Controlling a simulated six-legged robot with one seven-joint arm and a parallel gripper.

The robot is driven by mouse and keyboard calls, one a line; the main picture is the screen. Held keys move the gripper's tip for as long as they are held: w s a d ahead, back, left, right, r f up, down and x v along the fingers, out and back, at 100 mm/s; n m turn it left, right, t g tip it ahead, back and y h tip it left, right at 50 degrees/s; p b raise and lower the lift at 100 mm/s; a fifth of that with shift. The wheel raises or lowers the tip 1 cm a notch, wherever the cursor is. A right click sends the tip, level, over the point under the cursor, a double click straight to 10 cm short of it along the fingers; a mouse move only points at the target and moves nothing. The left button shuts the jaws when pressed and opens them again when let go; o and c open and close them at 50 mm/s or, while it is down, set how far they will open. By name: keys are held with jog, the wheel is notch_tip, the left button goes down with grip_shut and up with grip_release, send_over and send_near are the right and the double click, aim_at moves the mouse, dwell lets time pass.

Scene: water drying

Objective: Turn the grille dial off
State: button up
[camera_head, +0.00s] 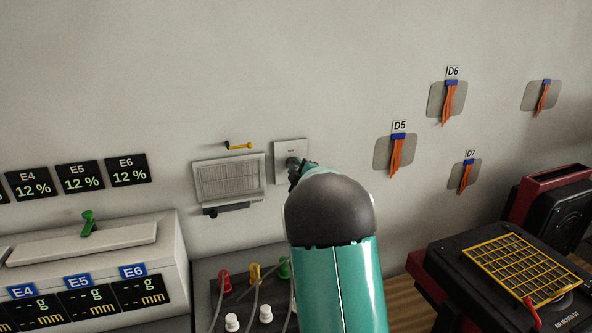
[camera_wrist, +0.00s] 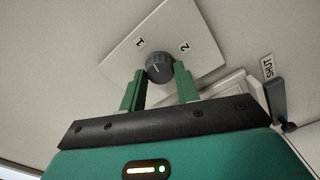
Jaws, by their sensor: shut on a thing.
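The dial (camera_wrist: 158,68) is a dark round knob on a white square wall plate (camera_wrist: 118,62). The marks 1 and 2 show on the plate above the knob; a pale line shows on the knob, but its exact setting is hard to read. My gripper (camera_wrist: 160,75) has its green fingers on either side of the knob, shut on it. In the head view the plate (camera_head: 290,144) is on the wall right of the white grille (camera_head: 229,178). There my arm and gripper (camera_head: 297,176) hide most of the dial.
A yellow lever (camera_head: 239,146) is above the grille and a dark handle (camera_head: 227,209) below it. In the wrist view a dark lever (camera_wrist: 277,100) sits beside a SHUT label (camera_wrist: 267,67). Colored plugs with cables (camera_head: 254,273) stand below.

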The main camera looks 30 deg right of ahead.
jog(key=n, duration=0.5)
jog(key=shift+n, duration=0.3)
jog(key=n, duration=0.4)
jog(key=shift+a, duration=0.1)
jog(key=n, duration=0.6)
jog(key=shift+f+n, duration=0.1)
jog(key=shift+n, duration=2.1)
jog(key=o, duration=1)
jog(key=shift+c, duration=0.2)
